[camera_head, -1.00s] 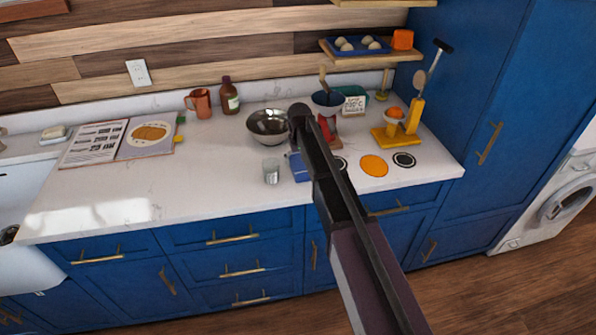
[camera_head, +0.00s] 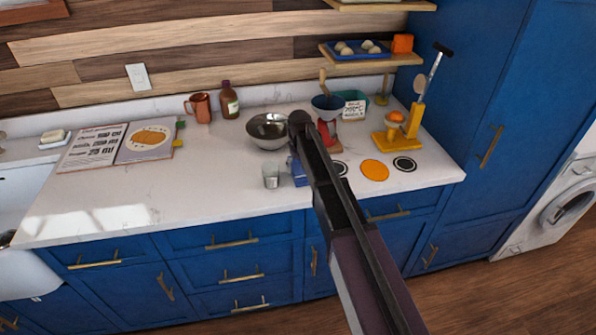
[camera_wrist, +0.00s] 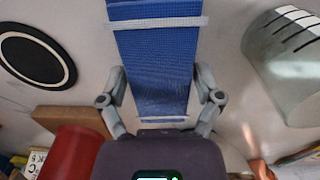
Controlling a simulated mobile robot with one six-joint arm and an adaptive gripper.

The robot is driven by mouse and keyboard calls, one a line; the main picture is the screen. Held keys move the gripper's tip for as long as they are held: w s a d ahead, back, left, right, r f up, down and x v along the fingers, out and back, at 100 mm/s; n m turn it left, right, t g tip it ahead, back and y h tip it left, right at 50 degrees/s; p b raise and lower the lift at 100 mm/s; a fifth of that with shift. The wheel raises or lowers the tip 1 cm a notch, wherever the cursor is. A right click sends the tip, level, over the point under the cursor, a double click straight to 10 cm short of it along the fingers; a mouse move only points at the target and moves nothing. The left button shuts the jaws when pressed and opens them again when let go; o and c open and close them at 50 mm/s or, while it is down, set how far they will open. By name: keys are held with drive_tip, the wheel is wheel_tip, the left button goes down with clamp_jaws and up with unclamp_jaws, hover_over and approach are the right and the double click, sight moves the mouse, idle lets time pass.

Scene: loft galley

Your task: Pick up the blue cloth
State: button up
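The blue cloth (camera_wrist: 155,70) has white stripes and lies on the pale counter, filling the upper middle of the wrist view. In the head view the cloth (camera_head: 299,174) shows as a small blue patch left of my arm, partly hidden by it. My gripper (camera_wrist: 161,72) is open, with one finger on each side of the cloth. Nothing is visibly held. I cannot tell whether the fingers touch the counter or the cloth. In the head view my arm hides the gripper.
A clear glass (camera_head: 271,175) stands just left of the cloth; it shows at right in the wrist view (camera_wrist: 285,65). A metal bowl (camera_head: 268,130) is behind. The left-front counter is clear.

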sight(299, 167)
drive_tip(key=shift+c, duration=1.4)
drive_tip(key=shift+r, duration=0.2)
wheel_tip(299, 167, up, 4)
drive_tip(key=p, duration=0.4)
drive_tip(key=shift+f, duration=0.1)
drive_tip(key=s+d+p, duration=0.1)
drive_tip(key=s, duration=1.5)
drive_tip(key=shift+d+r, duration=0.25)
drive_tip(key=shift+r, duration=0.15)
drive_tip(key=o, duration=0.5)
drive_tip(key=shift+c, duration=0.2)
drive_tip(key=c, duration=0.3)
